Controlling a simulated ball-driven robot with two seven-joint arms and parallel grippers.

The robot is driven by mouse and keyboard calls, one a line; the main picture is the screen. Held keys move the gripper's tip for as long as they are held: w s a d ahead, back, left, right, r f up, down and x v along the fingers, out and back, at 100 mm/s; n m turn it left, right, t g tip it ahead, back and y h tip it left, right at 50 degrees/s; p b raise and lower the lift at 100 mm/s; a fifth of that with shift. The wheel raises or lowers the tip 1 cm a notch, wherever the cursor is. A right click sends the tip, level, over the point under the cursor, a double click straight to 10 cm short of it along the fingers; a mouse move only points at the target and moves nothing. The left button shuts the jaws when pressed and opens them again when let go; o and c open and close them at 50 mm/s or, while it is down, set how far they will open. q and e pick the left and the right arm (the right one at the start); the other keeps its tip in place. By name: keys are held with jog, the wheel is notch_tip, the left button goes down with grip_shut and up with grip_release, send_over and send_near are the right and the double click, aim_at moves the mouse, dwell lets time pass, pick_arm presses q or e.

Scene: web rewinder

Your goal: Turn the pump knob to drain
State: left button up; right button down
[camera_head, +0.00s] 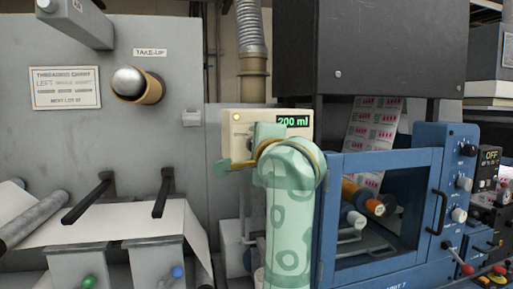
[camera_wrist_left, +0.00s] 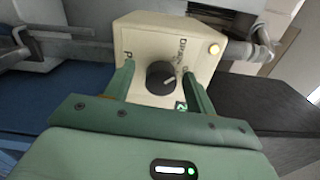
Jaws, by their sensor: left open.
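The cream pump box (camera_head: 234,118) stands in the middle of the head view, with a lit yellow lamp and a green display reading 200 ml. In the left wrist view the box (camera_wrist_left: 150,30) carries a round dark knob (camera_wrist_left: 160,78) with a pale pointer mark. Lettering that looks like DRAIN lies beside the knob; the pointer's exact setting is hard to tell. My left gripper (camera_wrist_left: 158,71) is open, with a finger on either side of the knob and gaps visible. In the head view my pale green arm and hand hide the knob. My right gripper is out of view.
A blue cabinet (camera_head: 431,160) with a window and handle stands close to the right of my arm. A grey hose (camera_head: 250,30) rises behind the pump box. Black levers (camera_head: 164,192) and a take-up spindle (camera_head: 130,83) are at the left.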

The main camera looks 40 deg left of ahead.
pick_arm(q)
jog(key=p+v, duration=0.1)
jog(key=v, duration=1.5)
jog(key=shift+d+p, duration=0.15)
jog(key=shift+p, duration=0.15)
